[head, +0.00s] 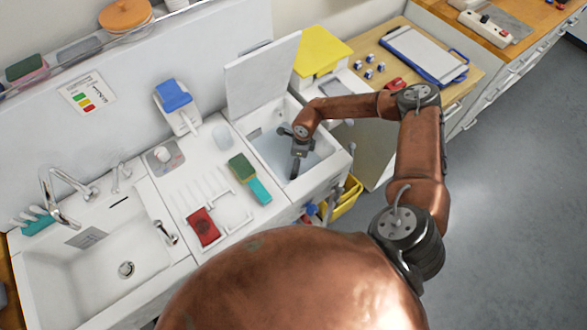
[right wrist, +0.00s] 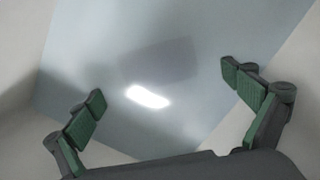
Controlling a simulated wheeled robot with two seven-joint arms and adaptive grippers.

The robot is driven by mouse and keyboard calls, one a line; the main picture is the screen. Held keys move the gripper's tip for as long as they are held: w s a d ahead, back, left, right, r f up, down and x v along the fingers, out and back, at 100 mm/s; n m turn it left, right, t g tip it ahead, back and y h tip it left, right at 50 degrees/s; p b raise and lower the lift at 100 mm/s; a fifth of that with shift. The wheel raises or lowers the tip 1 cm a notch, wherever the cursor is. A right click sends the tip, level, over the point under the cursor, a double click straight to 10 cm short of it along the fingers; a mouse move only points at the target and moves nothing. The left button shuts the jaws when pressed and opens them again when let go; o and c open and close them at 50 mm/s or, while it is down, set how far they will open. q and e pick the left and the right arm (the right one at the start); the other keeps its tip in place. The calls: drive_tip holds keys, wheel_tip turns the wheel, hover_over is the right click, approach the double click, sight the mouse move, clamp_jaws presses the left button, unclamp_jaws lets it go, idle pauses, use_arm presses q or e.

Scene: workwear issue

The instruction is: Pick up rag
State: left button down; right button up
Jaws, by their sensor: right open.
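I cannot clearly make out a rag in either view. My right gripper (head: 297,160) reaches down into an open-lidded white basin (head: 336,158) in the counter. In the right wrist view the right gripper (right wrist: 164,88) is open, its green-padded fingers wide apart with nothing between them. Below it lies a smooth grey-blue surface (right wrist: 85,70) with a bright glare spot and a darker patch; I cannot tell whether it is the basin floor or something lying there. A small red folded-looking item (head: 203,228) lies on the counter, left of the basin. My left gripper is not in view.
The raised white lid (head: 262,75) stands behind the basin. A sink with a faucet (head: 62,205) is at the left.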

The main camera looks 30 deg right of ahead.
drive_tip(key=f, duration=0.3)
drive_tip(key=shift+w+a+f, duration=0.15)
drive_tip(key=shift+a+f, duration=0.15)
drive_tip(key=shift+c, duration=0.7)
drive_tip(key=c, duration=1.2)
drive_tip(key=shift+r, duration=0.15)
